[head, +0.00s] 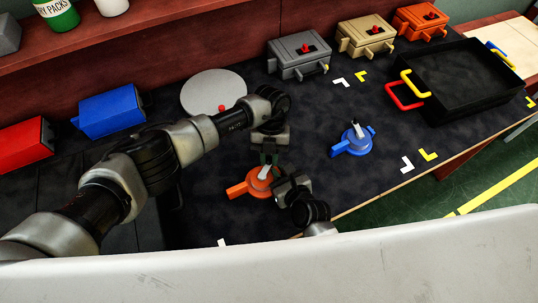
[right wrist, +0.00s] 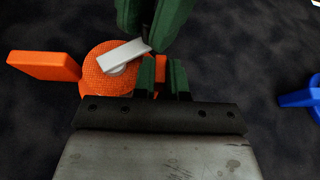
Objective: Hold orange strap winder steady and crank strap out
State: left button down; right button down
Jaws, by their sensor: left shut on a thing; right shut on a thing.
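The orange strap winder (head: 259,184) lies on the dark mat in front of me, with a flat handle sticking out to the left. It also shows in the right wrist view (right wrist: 98,78). A light grey crank (right wrist: 122,53) lies across its top. My left gripper (head: 268,160) comes from above and is shut at the crank's outer end; its green fingers (right wrist: 152,28) hide the grip there. My right gripper (right wrist: 164,78) is low at the winder's right side, shut on a short orange tab of it. No pulled-out strap can be made out.
A blue winder (head: 354,142) stands to the right. A black tray (head: 462,105) with red, yellow and blue handles is at the far right. Grey, tan and orange boxes line the back. A pale disc (head: 205,97) lies behind my left arm. The mat's front edge is close.

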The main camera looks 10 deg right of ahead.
pick_arm(q)
jog(key=shift+s+d, duration=0.4)
jog(key=shift+d, duration=0.05)
dwell(0.4)
jog(key=c, duration=1.2)
grip_release()
jog(key=shift+o, duration=0.8)
jog(key=shift+w, duration=0.15)
jog(key=shift+a+v, duration=0.15)
jog(key=shift+v, duration=0.85)
jog(key=shift+a+v, duration=0.15)
jog(key=shift+v, duration=0.9)
jog(key=v, duration=1)
jog(key=shift+a, duration=0.45)
jog(key=shift+f, duration=0.1)
